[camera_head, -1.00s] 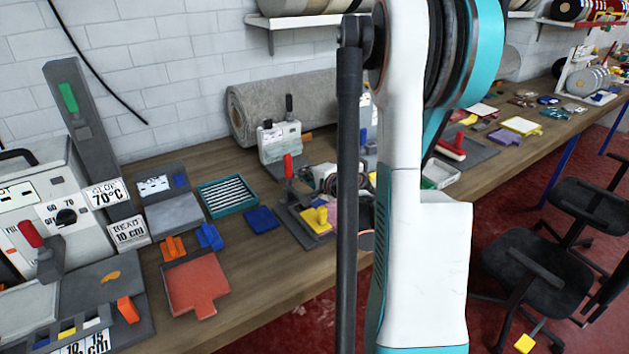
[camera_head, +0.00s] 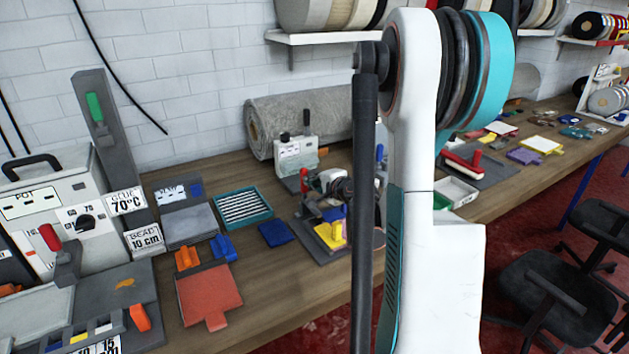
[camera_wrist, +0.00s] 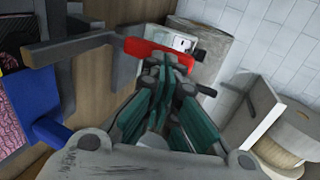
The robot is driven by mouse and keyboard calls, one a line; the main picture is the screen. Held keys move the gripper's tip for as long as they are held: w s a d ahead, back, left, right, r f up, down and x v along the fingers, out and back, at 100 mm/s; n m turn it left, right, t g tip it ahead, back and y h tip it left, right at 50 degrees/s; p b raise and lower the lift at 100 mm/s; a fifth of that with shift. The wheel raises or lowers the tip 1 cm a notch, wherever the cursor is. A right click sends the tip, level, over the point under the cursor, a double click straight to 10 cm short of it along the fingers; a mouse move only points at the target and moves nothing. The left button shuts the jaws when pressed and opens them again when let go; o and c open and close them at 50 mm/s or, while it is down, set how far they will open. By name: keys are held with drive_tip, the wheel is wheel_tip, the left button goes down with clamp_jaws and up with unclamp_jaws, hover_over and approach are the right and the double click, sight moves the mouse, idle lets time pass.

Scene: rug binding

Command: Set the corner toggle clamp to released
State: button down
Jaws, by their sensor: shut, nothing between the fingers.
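The corner toggle clamp (camera_head: 304,181) stands on a dark board on the bench, with its red handle up, just left of my arm in the head view. In the wrist view its red handle (camera_wrist: 146,47) crosses just beyond my fingertips, and a grey bar (camera_wrist: 68,48) extends to the left. My gripper (camera_wrist: 168,72) is shut and empty, close to the red handle; I cannot tell whether they touch. In the head view my gripper (camera_head: 338,188) is small and partly hidden behind my arm, right beside the clamp.
A yellow block (camera_head: 329,235) sits on the clamp's board. A grey rug roll (camera_head: 290,118) and a white device (camera_head: 297,155) stand behind. To the left are a blue pad (camera_head: 276,233), a teal tray (camera_head: 220,207) and a red-orange plate (camera_head: 208,294). Bare bench shows in front.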

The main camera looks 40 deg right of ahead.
sight(306, 169)
drive_tip(key=shift+w+r+g+p, duration=0.25)
drive_tip(key=shift+w+g+p, duration=0.15)
drive_tip(key=shift+p, duration=0.1)
drive_tip(key=w+g+p, duration=0.1)
drive_tip(key=w+g+y+p, duration=0.1)
drive_tip(key=g+p, duration=0.1)
drive_tip(key=w+d+g+p, duration=0.1)
drive_tip(key=w, duration=0.1)
drive_tip(key=shift+r+p, duration=0.35)
drive_tip(key=shift+r, duration=0.05)
drive_tip(key=w+g, duration=0.1)
drive_tip(key=g, duration=0.1)
drive_tip(key=w+d+f+g+y+p, duration=0.1)
drive_tip(key=w, duration=0.1)
drive_tip(key=w+f+g, duration=0.1)
drive_tip(key=g, duration=0.1)
drive_tip(key=shift+w+d+f+g+y+p, duration=0.15)
drive_tip(key=shift+w+f+g+y+p, duration=0.05)
drive_tip(key=shift+w+g+y+p, duration=0.15)
drive_tip(key=shift+w+f, duration=0.1)
drive_tip(key=shift+w, duration=0.05)
